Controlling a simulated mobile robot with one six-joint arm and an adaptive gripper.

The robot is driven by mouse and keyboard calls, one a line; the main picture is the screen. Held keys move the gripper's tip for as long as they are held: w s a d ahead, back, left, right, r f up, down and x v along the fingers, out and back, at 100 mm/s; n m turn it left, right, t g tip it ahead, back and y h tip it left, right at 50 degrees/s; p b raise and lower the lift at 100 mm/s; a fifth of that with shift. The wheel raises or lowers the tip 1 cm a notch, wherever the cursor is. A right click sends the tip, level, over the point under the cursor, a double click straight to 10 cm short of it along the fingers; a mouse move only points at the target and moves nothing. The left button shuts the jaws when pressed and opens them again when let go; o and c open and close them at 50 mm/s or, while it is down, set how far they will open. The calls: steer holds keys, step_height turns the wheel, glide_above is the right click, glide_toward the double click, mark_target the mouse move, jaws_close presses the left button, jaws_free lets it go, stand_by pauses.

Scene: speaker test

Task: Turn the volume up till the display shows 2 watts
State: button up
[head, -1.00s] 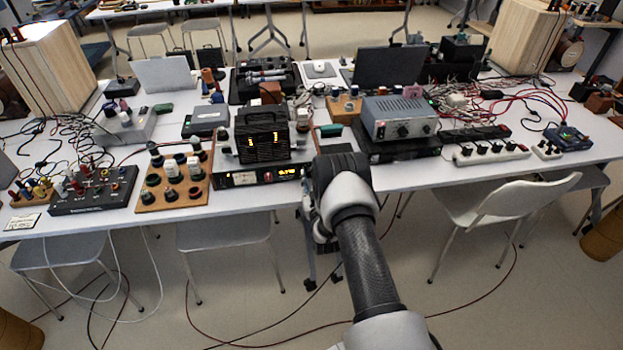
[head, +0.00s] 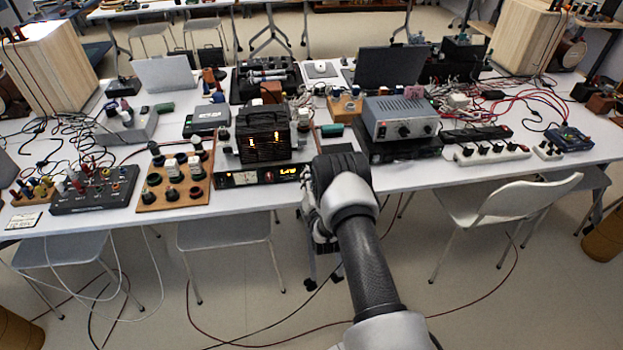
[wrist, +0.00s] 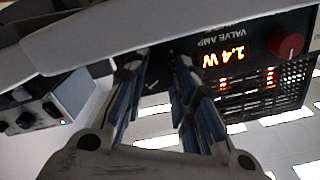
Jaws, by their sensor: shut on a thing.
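The valve amp (head: 265,136) stands on the front edge of the table, a dark caged box with glowing valves above a black front panel. Its display (wrist: 221,57) reads 1.4 W in the wrist view, where the lettering is upside down; it glows small in the head view (head: 288,171). A red knob (wrist: 287,43) sits beside the display, apart from my fingers. My gripper (wrist: 155,64) is at the panel's other end, its fingers shut on a knob that they mostly hide. In the head view my own wrist covers the fingertips.
A grey box with black knobs (head: 400,118) stands right of the amp. A wooden board with knobs (head: 172,182) is on its left. A white power strip (head: 490,153) lies further right. Chairs (head: 500,215) stand before the table, and cables run over the floor.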

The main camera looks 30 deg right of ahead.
stand_by(0.5)
steer(key=o, duration=1.1)
steer(key=shift+c, duration=0.2)
steer(key=v, duration=1.2)
